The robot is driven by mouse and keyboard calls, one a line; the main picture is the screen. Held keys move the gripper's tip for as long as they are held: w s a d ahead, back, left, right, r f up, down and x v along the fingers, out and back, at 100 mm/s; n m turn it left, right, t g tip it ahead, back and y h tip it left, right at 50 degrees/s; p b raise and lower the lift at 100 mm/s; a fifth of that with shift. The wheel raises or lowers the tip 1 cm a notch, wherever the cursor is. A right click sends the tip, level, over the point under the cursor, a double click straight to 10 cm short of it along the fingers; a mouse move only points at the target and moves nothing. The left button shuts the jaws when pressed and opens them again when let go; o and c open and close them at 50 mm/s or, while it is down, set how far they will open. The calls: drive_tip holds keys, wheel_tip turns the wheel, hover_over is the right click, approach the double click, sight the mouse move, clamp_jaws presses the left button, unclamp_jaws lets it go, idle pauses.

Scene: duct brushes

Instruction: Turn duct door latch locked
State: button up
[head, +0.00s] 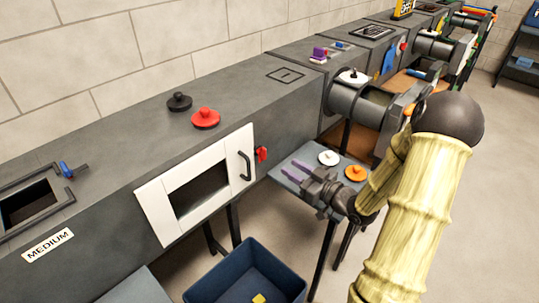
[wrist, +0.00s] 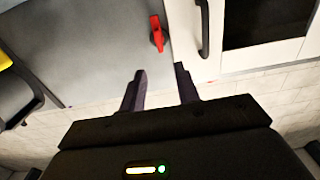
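The white duct door (head: 159,204) has a dark window and a black handle (head: 245,166); it looks flush with the grey duct front. The red latch (head: 262,154) sits on the duct just beside the door's handle edge. In the wrist view the latch (wrist: 157,33) is elongated, roughly upright in the picture, beside the black handle (wrist: 204,28). Whether it overlaps the door edge is hard to tell. My gripper (head: 297,173) is to the right of the latch in the head view, apart from it. In the wrist view its purple fingers (wrist: 160,72) are spread and empty, with the latch beyond them.
A small grey table (head: 284,177) with a white disc (head: 328,158) and an orange disc (head: 355,173) is beneath my gripper. A blue bin (head: 222,289) stands below the door. Red (head: 206,118) and black (head: 179,101) knobbed pieces lie on the duct top.

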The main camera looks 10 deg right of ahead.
sight(263, 156)
drive_tip(key=x, duration=0.9)
drive_tip(key=shift+w+a, duration=0.2)
drive_tip(key=shift+w, duration=0.1)
clamp_jaws()
